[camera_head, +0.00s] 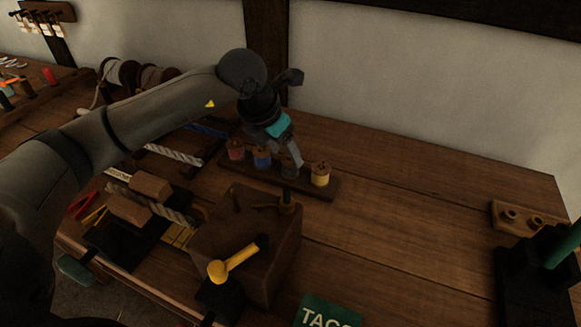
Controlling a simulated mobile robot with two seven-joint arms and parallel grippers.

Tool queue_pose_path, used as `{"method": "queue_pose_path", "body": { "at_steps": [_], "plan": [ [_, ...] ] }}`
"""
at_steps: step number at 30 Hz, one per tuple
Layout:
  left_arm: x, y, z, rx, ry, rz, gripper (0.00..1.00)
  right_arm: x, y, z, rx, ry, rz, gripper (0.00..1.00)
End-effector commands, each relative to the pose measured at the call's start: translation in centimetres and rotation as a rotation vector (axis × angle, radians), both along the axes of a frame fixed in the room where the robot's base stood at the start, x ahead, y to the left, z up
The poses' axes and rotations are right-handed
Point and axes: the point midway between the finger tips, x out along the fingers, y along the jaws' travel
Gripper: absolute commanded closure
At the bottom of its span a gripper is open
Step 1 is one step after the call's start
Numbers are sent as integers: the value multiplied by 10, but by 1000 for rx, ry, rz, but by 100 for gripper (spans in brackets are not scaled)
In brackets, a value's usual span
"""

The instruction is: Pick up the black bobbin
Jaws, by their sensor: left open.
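A dark bobbin, which looks like the black bobbin (289,173), stands on a low wooden rack (318,191) on the bench. It is between a blue bobbin (262,158) and a yellow bobbin (320,174). A red bobbin (235,149) stands at the left end of the row. My left gripper (292,160) is open and points down right at the black bobbin, covering its upper part. I cannot tell whether the fingers are around it or just above it. My right gripper is out of view.
A dark holder (522,262) and a wooden peg board (529,221) are at right. The bench right of the rack is clear.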

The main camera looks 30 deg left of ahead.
Motion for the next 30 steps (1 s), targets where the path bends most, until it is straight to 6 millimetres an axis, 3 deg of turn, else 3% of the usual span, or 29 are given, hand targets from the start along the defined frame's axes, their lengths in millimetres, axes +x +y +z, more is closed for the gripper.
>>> {"method": "queue_pose_path", "body": {
  "at_steps": [10,20,30],
  "plan": [
    [17,-2,-43,-3,2,1,34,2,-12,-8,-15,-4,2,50],
    [20,-3,-48,-1,0,0,35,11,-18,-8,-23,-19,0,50],
    [20,-3,-47,-1,0,0,73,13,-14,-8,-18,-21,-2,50]
  ]
}}
